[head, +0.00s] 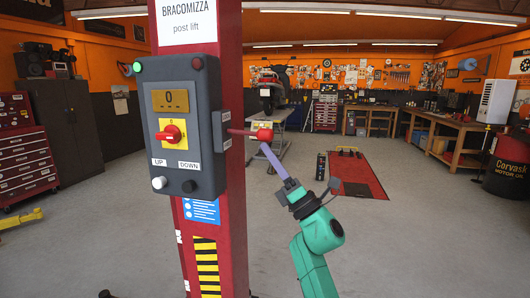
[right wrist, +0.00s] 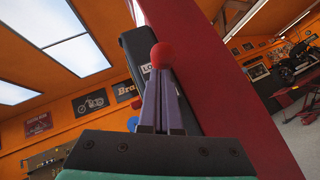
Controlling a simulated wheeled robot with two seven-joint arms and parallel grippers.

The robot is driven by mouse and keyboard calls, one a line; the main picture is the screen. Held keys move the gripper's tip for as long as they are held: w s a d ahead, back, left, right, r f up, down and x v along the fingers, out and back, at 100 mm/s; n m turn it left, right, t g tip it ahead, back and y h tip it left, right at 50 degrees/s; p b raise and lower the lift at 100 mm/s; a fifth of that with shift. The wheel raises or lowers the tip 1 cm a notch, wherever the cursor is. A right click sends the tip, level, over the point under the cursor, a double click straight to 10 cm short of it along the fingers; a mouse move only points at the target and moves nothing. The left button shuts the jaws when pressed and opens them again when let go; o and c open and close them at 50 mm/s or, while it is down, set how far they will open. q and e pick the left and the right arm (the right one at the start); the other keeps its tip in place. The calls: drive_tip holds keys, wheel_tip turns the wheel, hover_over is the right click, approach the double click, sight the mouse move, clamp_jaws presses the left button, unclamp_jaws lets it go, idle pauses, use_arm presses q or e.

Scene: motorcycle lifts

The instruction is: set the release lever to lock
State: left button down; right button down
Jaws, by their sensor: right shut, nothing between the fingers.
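The release lever (head: 243,132) is a thin red rod with a round red knob (head: 265,134) at its end. It sticks out to the right from the side of the grey control box (head: 188,95), roughly level in the head view. My right gripper (head: 266,149) has its purple fingers together, with tips just below the knob. In the right wrist view the knob (right wrist: 162,56) shows just beyond the fingertips (right wrist: 160,76); I cannot tell whether they touch. A partly hidden label starting "LO" (right wrist: 147,71) is beside the knob. My left gripper is not in view.
The box is on a red lift post (head: 234,60) and carries a red rotary switch (head: 171,134), with UP and DOWN buttons below. A red floor plate (head: 358,176) lies behind my right arm. A red tool chest (head: 25,160) stands far left.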

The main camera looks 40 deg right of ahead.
drive_tip(key=shift+s+d+r+n+g+y, duration=0.1)
drive_tip(key=shift+s+r+n+g+y, duration=0.1)
drive_tip(key=shift+r+n+g+y, duration=0.4)
drive_tip(key=shift+s+d+r+m+p, duration=0.2)
drive_tip(key=shift+s+r+m+p, duration=0.1)
drive_tip(key=shift+r, duration=0.15)
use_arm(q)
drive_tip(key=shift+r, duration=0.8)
use_arm(e)
drive_tip(key=shift+r, duration=1.75)
drive_tip(key=shift+r, duration=0.1)
